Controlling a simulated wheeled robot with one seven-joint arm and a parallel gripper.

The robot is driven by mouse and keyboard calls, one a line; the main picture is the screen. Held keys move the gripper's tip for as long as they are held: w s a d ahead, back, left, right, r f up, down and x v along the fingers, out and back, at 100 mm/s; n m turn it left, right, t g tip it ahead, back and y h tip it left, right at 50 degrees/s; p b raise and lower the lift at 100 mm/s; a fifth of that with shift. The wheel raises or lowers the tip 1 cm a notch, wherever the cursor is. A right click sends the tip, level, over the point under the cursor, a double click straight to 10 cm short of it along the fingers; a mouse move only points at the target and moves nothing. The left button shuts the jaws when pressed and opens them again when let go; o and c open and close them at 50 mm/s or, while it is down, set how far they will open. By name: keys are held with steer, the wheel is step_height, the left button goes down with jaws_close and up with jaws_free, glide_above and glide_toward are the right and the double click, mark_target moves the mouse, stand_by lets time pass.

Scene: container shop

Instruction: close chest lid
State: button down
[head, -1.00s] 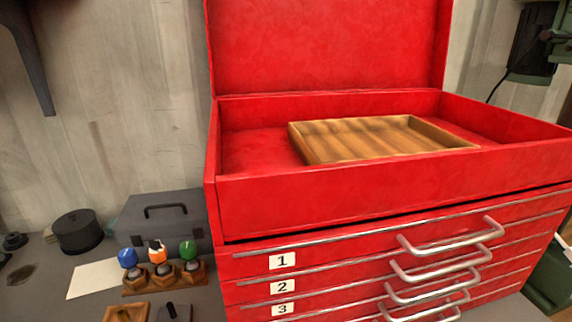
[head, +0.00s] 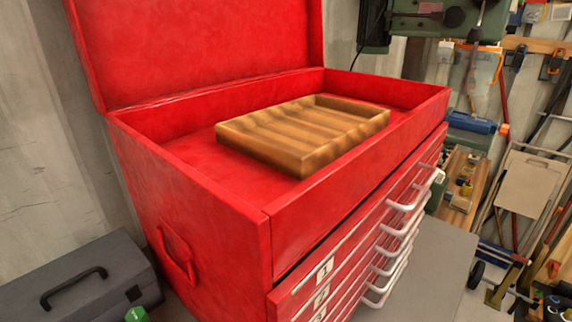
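The red tool chest (head: 200,225) stands on a grey surface in the middle of the head view. Its red lid (head: 195,45) is open and stands up at the back of the chest, with its top edge cut off by the frame. A wooden tray with slots (head: 300,130) lies inside the open top compartment. Its slots look empty. My gripper is not in view.
A grey case with a black handle (head: 75,280) stands left of the chest. Several drawers with metal handles (head: 400,235) face right. A green machine (head: 440,20) is behind the chest at right. Tools hang on the right wall, and a folded chair (head: 530,185) leans there.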

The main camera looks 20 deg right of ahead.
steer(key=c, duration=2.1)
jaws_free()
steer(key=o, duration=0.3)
